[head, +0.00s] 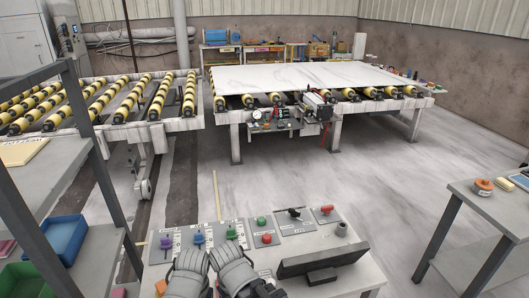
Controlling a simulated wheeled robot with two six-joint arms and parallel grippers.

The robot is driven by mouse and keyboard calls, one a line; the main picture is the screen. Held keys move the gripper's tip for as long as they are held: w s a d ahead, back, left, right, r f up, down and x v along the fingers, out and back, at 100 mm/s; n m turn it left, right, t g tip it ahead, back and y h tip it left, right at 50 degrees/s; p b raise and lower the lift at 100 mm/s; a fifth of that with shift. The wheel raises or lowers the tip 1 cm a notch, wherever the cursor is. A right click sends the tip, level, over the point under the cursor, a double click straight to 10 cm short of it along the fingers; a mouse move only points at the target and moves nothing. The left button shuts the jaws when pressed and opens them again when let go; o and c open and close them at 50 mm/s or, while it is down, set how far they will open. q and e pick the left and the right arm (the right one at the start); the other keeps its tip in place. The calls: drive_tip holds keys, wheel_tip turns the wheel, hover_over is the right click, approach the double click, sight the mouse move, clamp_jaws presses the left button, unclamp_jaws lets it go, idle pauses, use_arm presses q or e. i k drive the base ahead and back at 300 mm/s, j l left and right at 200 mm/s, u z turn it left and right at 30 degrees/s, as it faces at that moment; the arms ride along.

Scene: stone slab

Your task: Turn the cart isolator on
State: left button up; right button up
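A grey control desk (333,262) stands at the bottom centre, with labelled plates along its far side. A black handle or rotary switch (293,213) sits on a plate at the back of the desk, with a red knob (327,210) to its right. The labels are too small to read, so I cannot tell which control is the cart isolator or how it is set. A green button (262,221) and red button (267,238) are left of the handle. Purple (166,243), blue (198,238) and green (231,233) knobs stand further left.
Shelving (45,170) stands left, a side table (492,205) right. Roller tables and a white slab (310,76) stand beyond open floor.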

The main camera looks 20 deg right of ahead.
sight(326, 209)
drive_tip(key=i+l+z, duration=0.1)
drive_tip(key=l+z, duration=0.3)
drive_tip(key=i+l+z, duration=0.15)
drive_tip(key=z, duration=0.25)
drive_tip(key=i+l+z, duration=0.2)
drive_tip(key=z, duration=0.2)
